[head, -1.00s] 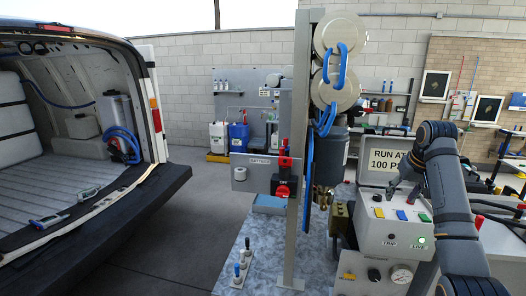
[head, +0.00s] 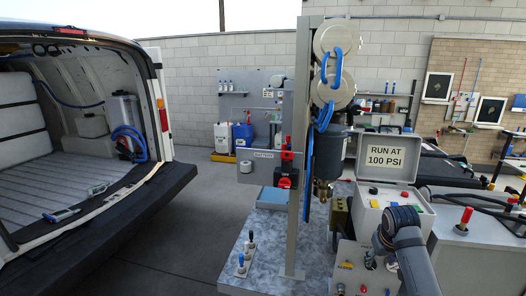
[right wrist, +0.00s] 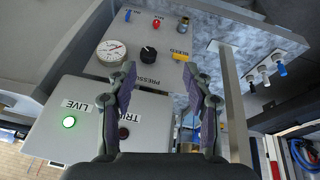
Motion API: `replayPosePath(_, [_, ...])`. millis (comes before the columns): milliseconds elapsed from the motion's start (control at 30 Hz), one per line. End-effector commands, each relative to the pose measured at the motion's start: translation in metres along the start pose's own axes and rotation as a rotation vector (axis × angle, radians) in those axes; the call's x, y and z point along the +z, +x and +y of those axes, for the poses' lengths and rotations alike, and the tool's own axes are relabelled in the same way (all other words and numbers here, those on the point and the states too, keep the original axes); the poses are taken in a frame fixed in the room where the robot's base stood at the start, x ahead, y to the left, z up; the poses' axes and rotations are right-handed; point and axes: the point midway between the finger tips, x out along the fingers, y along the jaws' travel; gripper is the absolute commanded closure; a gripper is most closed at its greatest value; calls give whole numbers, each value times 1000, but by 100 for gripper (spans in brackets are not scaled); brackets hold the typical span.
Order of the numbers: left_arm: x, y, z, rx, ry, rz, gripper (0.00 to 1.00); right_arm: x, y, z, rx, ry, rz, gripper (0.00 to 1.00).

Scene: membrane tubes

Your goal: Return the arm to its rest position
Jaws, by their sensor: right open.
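My right arm (head: 414,252) comes in from the lower right in the head view and covers part of the control box front. In the right wrist view my right gripper (right wrist: 159,70) is open, with nothing between its fingers. It points toward the lower panel with a pressure gauge (right wrist: 111,50) and a black knob (right wrist: 148,54). I see no contact. The control box (right wrist: 90,140) fills the lower left of that view, with its green LIVE light (right wrist: 69,122) lit. My left gripper is not in view.
An open case lid reading RUN AT 100 PSI (head: 386,157) stands above the box. A grey post (head: 298,190) with round housings (head: 338,38) and blue hoses stands left of it. A van (head: 90,130) is at far left, with clear floor between (head: 185,225).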

Motion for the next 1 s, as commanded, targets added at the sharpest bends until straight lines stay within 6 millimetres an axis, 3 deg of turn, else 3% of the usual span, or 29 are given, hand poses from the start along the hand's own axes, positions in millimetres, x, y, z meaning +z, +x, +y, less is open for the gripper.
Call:
replayPosePath(100, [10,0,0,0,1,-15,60,69,35,-33,-7,-59,-15,49])
replayPosePath(167, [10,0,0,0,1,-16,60,109,46,-50,-17,-85,-19,49])
replayPosePath(300, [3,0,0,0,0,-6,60,182,51,-74,-40,-118,-19,49])
replayPosePath(400, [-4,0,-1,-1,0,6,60,218,46,-84,-52,-128,-21,49])
replayPosePath(600, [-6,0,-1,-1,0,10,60,272,31,-95,-72,-133,-25,49])
replayPosePath(833, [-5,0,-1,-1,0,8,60,318,6,-100,-87,-126,-31,49])
replayPosePath(1000, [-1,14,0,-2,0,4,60,329,64,-105,-85,-123,-50,49])
